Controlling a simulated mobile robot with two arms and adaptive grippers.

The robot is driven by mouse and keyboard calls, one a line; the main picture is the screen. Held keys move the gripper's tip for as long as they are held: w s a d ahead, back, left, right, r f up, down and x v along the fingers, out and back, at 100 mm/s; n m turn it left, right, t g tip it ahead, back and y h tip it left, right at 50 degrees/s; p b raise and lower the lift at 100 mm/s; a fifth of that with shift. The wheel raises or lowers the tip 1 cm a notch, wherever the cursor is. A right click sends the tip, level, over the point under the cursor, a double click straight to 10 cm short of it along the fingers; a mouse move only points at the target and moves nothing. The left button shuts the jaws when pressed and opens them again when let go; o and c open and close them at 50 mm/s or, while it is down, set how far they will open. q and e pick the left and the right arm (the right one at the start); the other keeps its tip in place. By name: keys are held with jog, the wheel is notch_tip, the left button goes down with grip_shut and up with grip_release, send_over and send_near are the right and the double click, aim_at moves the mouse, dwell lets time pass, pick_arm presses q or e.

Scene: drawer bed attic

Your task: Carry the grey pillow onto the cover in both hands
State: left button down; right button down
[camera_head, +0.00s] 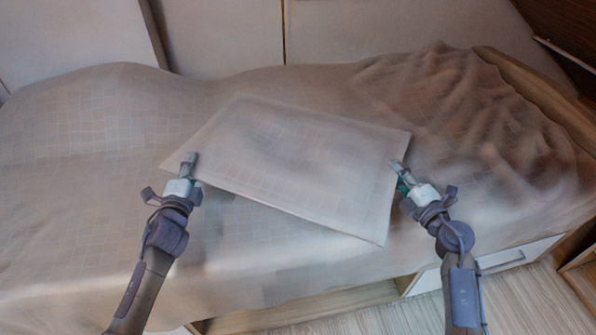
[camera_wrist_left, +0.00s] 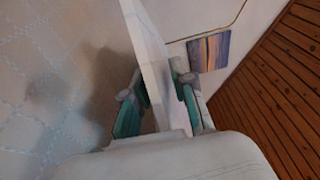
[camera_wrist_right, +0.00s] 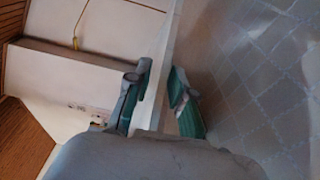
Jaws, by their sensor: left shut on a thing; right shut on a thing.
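The grey pillow (camera_head: 300,160) is a flat, pale grey slab with a faint grid pattern, held between my two grippers over the bed. It is tilted in the picture, its right end lower. My left gripper (camera_head: 189,160) is shut on its left edge; the left wrist view shows the pillow edge (camera_wrist_left: 150,50) between the fingers. My right gripper (camera_head: 400,168) is shut on its right edge; the right wrist view shows the edge (camera_wrist_right: 172,50) between the fingers. The beige grid-patterned cover (camera_head: 90,150) spreads over the bed. I cannot tell whether the pillow touches it.
The cover is bunched into folds (camera_head: 450,110) at the right. Pale wall panels (camera_head: 225,35) stand behind the bed. A white drawer front (camera_head: 505,258) and wooden bed frame (camera_head: 300,308) show below the cover. Bare wooden floor (camera_head: 400,318) lies at the bottom.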

pick_arm(q)
jog(key=shift+d, duration=0.15)
pick_arm(e)
jog(key=shift+d+r, duration=0.1)
jog(key=shift+d, duration=0.05)
pick_arm(q)
jog(key=shift+a, duration=0.2)
pick_arm(e)
jog(key=shift+a, duration=0.2)
